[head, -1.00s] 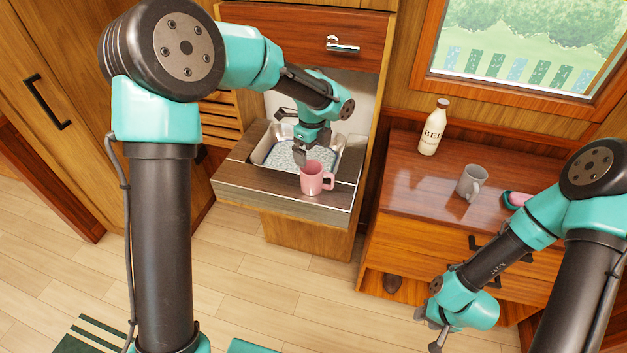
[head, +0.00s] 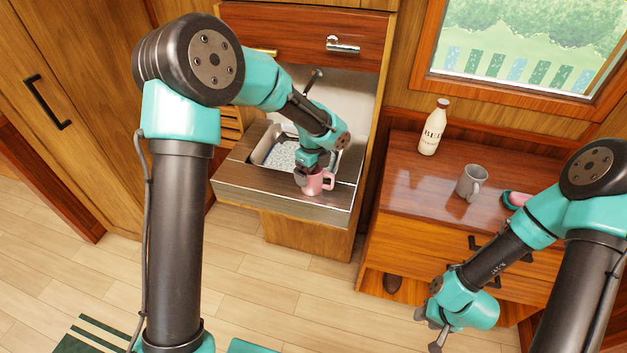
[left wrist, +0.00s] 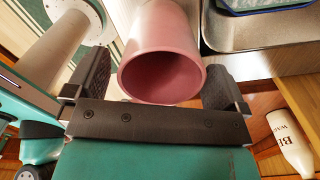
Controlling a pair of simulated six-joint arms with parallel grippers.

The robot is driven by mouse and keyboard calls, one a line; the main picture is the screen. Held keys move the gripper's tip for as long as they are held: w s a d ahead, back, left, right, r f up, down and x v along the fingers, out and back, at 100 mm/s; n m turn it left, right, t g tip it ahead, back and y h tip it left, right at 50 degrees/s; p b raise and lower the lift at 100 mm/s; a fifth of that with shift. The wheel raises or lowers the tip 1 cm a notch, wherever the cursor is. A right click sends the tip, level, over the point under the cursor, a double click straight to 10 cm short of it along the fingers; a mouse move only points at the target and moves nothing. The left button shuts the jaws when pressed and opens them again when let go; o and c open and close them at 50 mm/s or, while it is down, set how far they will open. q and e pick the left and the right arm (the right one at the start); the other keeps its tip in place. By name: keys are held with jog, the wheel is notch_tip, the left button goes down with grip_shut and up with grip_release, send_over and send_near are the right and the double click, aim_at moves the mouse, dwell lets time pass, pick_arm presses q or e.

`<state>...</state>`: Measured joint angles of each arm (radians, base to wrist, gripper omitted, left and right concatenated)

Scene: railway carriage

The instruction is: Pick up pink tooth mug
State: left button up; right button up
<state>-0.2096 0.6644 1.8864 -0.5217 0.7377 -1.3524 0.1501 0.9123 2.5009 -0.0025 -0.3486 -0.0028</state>
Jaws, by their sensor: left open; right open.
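Contact with the mug cannot be told. My right gripper (head: 437,335) is open and empty at the lower right, away from the mug.
A metal sink (head: 262,152) lies behind the mug in the counter (head: 240,180). The wooden cabinet (head: 420,195) on the right carries a cream bottle (head: 432,130), a grey mug (head: 470,182) and a pink item in a teal dish (head: 515,199).

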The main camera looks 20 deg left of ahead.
pick_arm(q)
notch_tip(320, 180, down, 2)
jog(key=shift+f, duration=0.1)
dwell(0.4)
jog(key=c, duration=1.2)
